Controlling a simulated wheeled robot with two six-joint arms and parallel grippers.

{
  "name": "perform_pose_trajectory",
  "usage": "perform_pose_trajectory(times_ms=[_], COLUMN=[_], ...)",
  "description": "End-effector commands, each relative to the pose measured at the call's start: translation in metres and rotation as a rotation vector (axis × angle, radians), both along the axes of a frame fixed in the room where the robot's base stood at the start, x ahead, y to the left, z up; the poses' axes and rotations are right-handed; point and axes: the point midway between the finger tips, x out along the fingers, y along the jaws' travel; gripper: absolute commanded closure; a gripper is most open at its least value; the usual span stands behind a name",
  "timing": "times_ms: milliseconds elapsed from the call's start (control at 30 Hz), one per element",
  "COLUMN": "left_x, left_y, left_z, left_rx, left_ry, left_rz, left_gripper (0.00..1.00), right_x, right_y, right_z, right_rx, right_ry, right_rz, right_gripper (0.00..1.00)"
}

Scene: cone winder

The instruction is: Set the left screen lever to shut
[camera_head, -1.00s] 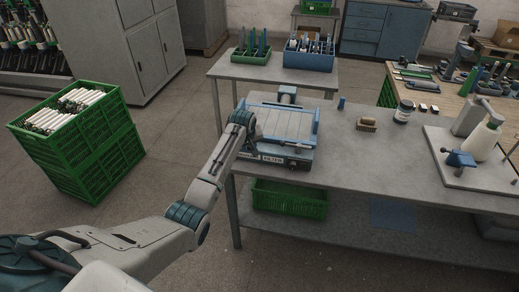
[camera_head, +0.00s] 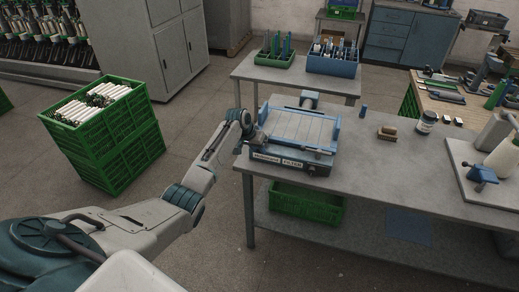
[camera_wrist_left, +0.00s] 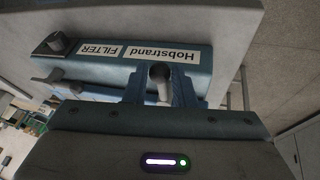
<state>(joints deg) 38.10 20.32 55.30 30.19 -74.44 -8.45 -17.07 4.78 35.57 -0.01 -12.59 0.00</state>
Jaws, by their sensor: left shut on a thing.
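The blue and grey screen filter unit (camera_head: 328,163) sits at the left end of the grey table, with a label reading "Hobstrand FILTER" on its front. My left gripper (camera_head: 257,137) is at the unit's left front corner. In the left wrist view the unit (camera_wrist_left: 225,62) appears upside down. There my left gripper (camera_wrist_left: 160,88) is shut around a short grey rounded lever (camera_wrist_left: 158,78), just by the label. The jaws hide most of this lever, so its exact setting cannot be told. My right gripper is not in view.
A dark knob (camera_wrist_left: 56,42) and a second grey lever (camera_wrist_left: 50,84) are at the unit's other end. A brush (camera_head: 387,132) and a jar (camera_head: 427,120) stand to the right on the table. Green crates (camera_head: 107,140) stand on the floor at left.

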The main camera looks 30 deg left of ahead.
Motion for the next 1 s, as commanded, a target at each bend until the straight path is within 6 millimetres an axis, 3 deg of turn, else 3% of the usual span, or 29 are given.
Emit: perform_pose_trajectory(times_ms=[500, 533, 600, 1000], left_x=[0.0011, 0.0011, 0.0009, -0.0015], left_y=[0.0014, 0.0014, 0.0014, 0.0026], left_z=[0.0018, 0.0018, 0.0016, 0.0048], left_rx=[0.002, 0.002, 0.002, 0.001], left_ry=[-0.004, -0.004, -0.004, -0.002], left_rz=[-0.019, -0.019, -0.019, -0.019], left_gripper=[1.00, 0.71, 0.57, 0.55], right_x=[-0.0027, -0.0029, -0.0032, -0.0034], right_y=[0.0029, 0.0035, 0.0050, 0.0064], right_z=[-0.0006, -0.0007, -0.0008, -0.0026], right_rx=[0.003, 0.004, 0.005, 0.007], right_ry=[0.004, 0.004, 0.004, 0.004], right_rz=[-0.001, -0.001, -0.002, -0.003], right_gripper=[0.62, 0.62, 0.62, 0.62])
